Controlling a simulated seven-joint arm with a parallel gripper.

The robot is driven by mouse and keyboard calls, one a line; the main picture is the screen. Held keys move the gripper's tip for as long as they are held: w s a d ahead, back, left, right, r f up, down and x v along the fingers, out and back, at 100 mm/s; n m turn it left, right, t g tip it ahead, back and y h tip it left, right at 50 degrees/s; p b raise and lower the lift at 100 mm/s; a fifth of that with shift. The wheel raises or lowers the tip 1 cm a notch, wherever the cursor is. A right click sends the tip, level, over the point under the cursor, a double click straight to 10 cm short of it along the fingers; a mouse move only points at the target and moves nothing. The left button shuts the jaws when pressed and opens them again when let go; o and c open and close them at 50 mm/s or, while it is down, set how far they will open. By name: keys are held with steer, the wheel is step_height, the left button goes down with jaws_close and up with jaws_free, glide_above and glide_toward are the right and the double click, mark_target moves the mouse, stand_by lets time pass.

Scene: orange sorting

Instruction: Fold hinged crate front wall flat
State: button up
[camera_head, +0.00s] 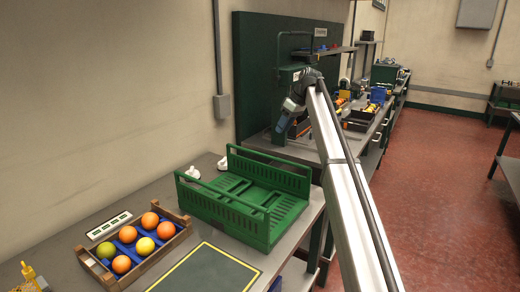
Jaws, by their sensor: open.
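The green hinged crate (222,211) stands on the grey bench in the middle of the view. Its two long slatted walls stand upright, the near-left one and the far-right one (268,172). Between them slatted panels (262,197) appear to lie low or flat on the crate floor. I cannot tell which wall is the front one. My arm rises from the lower right, and my gripper (279,136) points down beyond the crate's far side, apart from it. Its fingers are small and dark here, open, with nothing seen between them.
A wooden tray (150,268) with several oranges and yellow-green fruits stands at the left. A dark mat (205,275) lies in front of the crate. White items (193,172) lie behind it. A cluttered workbench and green panel (262,70) stand beyond.

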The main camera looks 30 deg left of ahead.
steer(key=s+a+r, duration=0.2)
steer(key=s+a, duration=0.1)
steer(key=x, duration=1.3)
steer(key=shift+d, duration=0.1)
jaws_close()
stand_by(0.4)
